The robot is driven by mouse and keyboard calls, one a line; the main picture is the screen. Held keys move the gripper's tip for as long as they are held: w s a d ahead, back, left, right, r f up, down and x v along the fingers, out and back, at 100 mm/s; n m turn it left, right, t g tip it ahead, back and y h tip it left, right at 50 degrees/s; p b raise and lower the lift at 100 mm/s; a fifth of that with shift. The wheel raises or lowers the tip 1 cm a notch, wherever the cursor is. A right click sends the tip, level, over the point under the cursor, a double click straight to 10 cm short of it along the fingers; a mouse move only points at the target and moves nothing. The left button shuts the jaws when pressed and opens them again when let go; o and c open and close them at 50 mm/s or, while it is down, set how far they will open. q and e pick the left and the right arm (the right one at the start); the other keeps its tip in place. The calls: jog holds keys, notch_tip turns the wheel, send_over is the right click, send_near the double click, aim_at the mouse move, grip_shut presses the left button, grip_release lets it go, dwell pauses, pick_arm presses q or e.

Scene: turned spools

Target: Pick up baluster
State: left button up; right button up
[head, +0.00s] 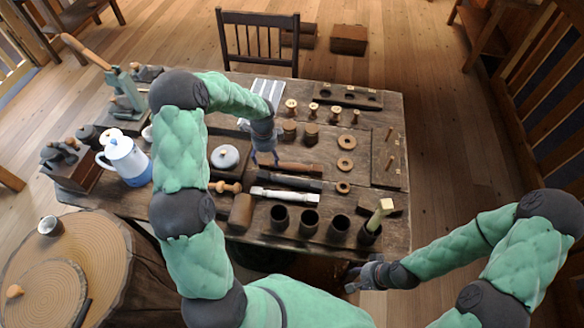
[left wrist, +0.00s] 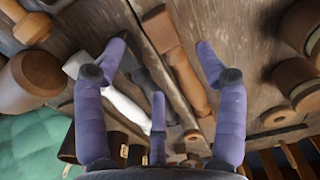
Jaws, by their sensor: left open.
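The baluster (head: 298,168) is a brown turned wooden piece lying flat on the table, with its left end near my left gripper. In the left wrist view the baluster (left wrist: 182,70) has a square block at one end and a rounded, tapering shaft. My left gripper (head: 266,155) is above its left end, pointing down. In the left wrist view its open fingers (left wrist: 160,62) stand on either side of the baluster, and nothing is held. My right gripper (head: 362,277) is low at the table's front edge, away from the baluster; its finger state is unclear.
A black bar (head: 290,183) and a white bar (head: 285,195) lie just in front of the baluster. Dark cups (head: 310,222) line the front edge. Wooden rings (head: 345,164) lie to the right, spools (head: 311,135) behind. A white lidded pot (head: 225,157) stands left.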

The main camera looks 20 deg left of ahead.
aim_at(268, 163)
pick_arm(q)
jog(key=f, duration=0.2)
jog(key=f+b, duration=0.1)
jog(key=f, duration=0.1)
jog(key=shift+w+a, duration=0.1)
jog(key=shift+w, duration=0.1)
jog(key=c, duration=1.3)
jog(key=shift+c, duration=0.2)
jog(key=shift+r, duration=0.1)
